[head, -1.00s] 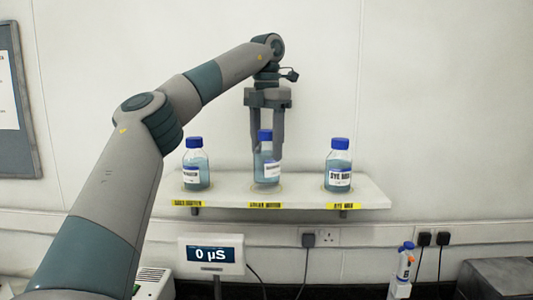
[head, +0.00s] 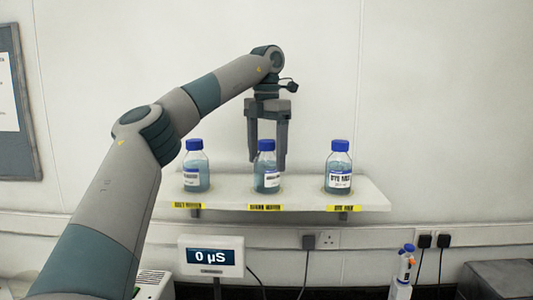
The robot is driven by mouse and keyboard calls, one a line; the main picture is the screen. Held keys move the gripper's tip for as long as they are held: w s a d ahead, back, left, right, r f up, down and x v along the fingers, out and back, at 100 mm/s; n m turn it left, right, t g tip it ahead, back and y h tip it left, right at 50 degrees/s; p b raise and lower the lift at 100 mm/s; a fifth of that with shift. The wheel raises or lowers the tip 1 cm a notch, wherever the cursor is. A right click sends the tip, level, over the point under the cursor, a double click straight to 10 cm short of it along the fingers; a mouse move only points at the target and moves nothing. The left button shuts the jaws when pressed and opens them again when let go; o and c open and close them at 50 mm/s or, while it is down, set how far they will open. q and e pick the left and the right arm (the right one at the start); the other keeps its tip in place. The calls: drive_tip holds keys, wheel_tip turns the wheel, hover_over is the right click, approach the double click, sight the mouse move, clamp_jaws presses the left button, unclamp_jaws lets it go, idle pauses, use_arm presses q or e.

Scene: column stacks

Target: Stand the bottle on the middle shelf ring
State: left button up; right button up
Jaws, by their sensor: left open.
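The bottle (head: 266,180), clear with blue liquid, a white label and a blue cap, stands upright on the middle ring of the white shelf (head: 225,197). A yellow label (head: 266,207) is on the shelf edge below it. The ring is mostly hidden by the bottle's base. My left gripper (head: 268,160) is open, its fingers pointing down behind the bottle's upper part. The bottle's cap shows in front of the fingers. I cannot tell whether any finger touches it. My right gripper is not in view.
A similar blue-capped bottle (head: 196,172) stands on the shelf's left, and another bottle (head: 339,172) on its right. Below are a meter reading 0 µS (head: 211,256), wall sockets (head: 328,240) and a small white-and-blue device (head: 403,270).

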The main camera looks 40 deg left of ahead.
use_arm(q)
drive_tip(key=shift+r, duration=0.1)
drive_tip(key=shift+r, duration=0.8)
wheel_tip(320, 180, up, 10)
drive_tip(key=p, duration=0.3)
drive_tip(key=shift+r+p, duration=0.25)
drive_tip(key=shift+p, duration=0.1)
